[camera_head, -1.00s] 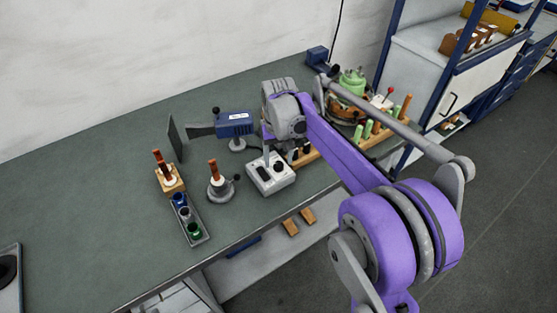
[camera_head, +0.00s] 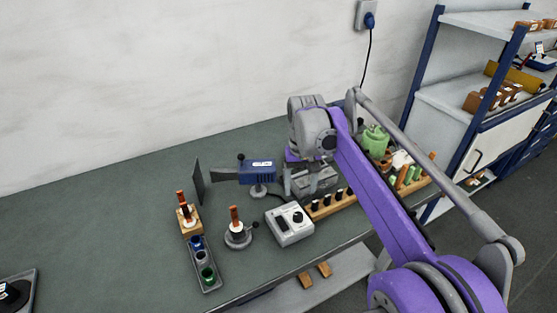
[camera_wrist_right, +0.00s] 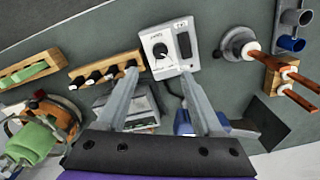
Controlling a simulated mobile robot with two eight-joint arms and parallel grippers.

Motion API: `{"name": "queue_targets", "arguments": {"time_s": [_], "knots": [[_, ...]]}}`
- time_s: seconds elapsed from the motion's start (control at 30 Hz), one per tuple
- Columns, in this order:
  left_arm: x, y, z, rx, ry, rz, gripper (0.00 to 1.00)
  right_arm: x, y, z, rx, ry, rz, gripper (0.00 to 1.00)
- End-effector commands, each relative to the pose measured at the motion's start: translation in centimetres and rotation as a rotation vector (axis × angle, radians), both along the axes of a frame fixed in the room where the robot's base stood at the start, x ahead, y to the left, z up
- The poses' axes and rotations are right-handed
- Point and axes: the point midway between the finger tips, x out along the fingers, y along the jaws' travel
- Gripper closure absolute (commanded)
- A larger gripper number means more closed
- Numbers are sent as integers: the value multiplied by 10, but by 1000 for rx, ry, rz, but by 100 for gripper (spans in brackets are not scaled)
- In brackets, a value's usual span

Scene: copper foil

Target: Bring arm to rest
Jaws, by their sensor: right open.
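My right arm (camera_head: 375,180) reaches in from the lower right over the workbench (camera_head: 110,220). Its right gripper (camera_wrist_right: 159,74) shows in the right wrist view with two grey fingers spread apart and nothing between them. The fingers point toward the white control box (camera_wrist_right: 170,48) with a black knob, which also stands on the bench in the head view (camera_head: 290,225). In the head view the wrist partly hides the fingers. My left gripper is not in view.
A blue device (camera_head: 258,172) on a stand, a dark upright plate (camera_head: 198,182), a round holder (camera_head: 238,236) and a tray of cups (camera_head: 204,268) stand left of the box. Wooden racks (camera_head: 332,204) and a green-topped object (camera_head: 376,140) stand right. The left bench is mostly clear.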

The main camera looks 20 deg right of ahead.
Motion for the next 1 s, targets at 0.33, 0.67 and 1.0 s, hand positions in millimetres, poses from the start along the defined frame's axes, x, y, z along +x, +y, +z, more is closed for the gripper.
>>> {"name": "queue_targets", "arguments": {"time_s": [0.33, 0.67, 1.0], "knots": [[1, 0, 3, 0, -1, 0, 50, -25, 19, -2, -11, -56, 38, 32], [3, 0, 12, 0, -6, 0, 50, -129, 73, -44, -47, -277, 180, 32], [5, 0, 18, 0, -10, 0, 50, -209, 99, -107, -68, -448, 283, 32]]}}
